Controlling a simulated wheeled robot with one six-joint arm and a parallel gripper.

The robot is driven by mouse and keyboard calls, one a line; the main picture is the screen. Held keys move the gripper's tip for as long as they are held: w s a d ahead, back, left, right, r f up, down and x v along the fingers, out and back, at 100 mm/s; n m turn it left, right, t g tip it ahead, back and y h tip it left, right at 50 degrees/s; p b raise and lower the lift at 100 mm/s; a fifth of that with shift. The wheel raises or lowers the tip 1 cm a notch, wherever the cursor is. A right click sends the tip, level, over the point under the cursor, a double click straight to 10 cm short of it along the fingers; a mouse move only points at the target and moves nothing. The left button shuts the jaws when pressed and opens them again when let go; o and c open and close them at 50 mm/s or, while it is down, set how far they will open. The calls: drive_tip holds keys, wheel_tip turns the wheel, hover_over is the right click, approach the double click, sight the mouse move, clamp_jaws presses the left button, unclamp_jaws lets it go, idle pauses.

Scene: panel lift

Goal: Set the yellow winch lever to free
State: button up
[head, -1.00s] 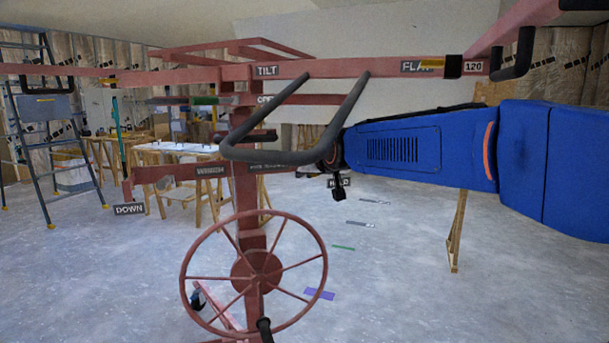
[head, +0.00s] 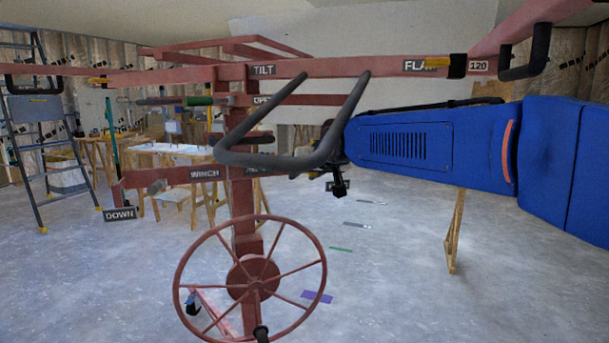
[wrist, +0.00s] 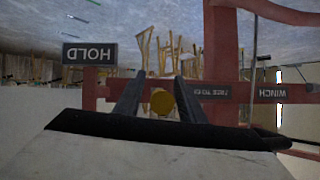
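The yellow winch lever shows in the wrist view as a round yellow knob (wrist: 162,103), seen between my two dark fingers. My gripper (wrist: 159,76) is open, with a clear gap between the fingers. I cannot tell whether the fingertips reach past the knob, and no contact shows. In the head view my gripper (head: 336,76) is a dark U shape in front of the red lift, and I cannot make out the lever behind it. A HOLD plate (wrist: 90,54) and a FREE plate (wrist: 212,93), both upside down, flank the knob in the wrist view.
The red lift mast (head: 242,200) carries a large spoked wheel (head: 250,280) low in front. A WINCH plate (head: 204,174) and a DOWN plate (head: 120,214) sit on its left arm. A red beam (head: 190,76) crosses above. A ladder (head: 40,120) stands far left. Floor at right is mostly clear.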

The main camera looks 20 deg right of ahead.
drive_tip(key=shift+s, duration=0.15)
drive_tip(key=shift+s+r, duration=0.25)
drive_tip(key=shift+s, duration=0.05)
drive_tip(key=shift+v, duration=1.2)
drive_tip(key=s+d, duration=0.1)
drive_tip(key=s, duration=1)
drive_tip(key=shift+s+d, duration=0.3)
drive_tip(key=shift+f, duration=0.1)
